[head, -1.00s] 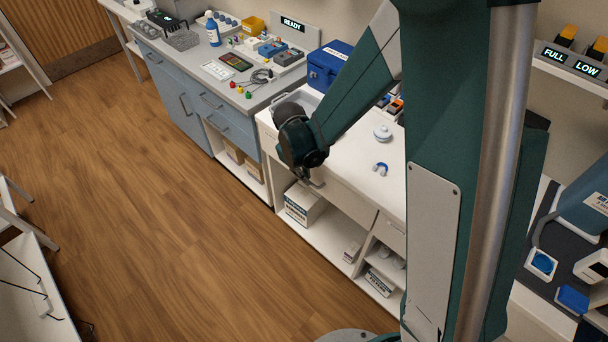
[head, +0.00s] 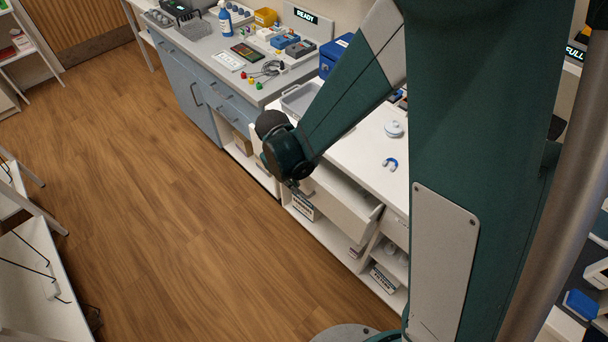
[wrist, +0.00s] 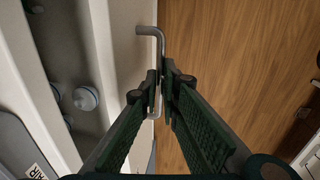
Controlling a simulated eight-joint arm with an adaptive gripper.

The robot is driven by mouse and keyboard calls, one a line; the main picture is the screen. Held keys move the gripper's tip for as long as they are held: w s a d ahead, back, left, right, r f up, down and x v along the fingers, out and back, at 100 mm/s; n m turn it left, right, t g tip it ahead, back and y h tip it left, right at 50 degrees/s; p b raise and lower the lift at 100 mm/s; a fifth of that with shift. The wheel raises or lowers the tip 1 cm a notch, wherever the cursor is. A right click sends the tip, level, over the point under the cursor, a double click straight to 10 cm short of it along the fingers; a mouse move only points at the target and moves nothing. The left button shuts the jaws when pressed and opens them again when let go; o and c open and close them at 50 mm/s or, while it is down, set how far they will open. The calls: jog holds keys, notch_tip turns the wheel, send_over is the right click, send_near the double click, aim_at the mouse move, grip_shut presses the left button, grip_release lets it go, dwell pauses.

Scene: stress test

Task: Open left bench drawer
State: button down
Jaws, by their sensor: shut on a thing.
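The left drawer (head: 345,208) of the white bench stands partly open, its front out past the bench face. In the wrist view I see into the open drawer (wrist: 48,28), with several round grey metal pieces (wrist: 86,98) inside. A bent grey bar handle (wrist: 150,31) stands off the drawer front. My gripper (wrist: 160,82) is shut on this handle, one finger on each side of it. In the head view my gripper (head: 301,188) is at the drawer front, and my wrist hides the drawer's left part and most of the handle.
The white bench top (head: 365,150) holds a grey tray (head: 298,100), a white lidded dish (head: 393,129) and a blue U-shaped piece (head: 390,164). A blue-grey cabinet (head: 190,90) adjoins at the left. Open wooden floor (head: 180,230) lies before the bench.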

jog(key=s+a+b, duration=0.1)
jog(key=s+a, duration=1.6)
jog(key=shift+s+a, duration=0.4)
jog(key=c, duration=2.9)
grip_release()
jog(key=shift+o, duration=0.2)
jog(key=shift+r, duration=0.15)
notch_tip(320, 180, up, 11)
jog(key=s+a, duration=0.1)
jog(key=shift+s+a+r, duration=0.2)
jog(key=shift+s+a, duration=0.05)
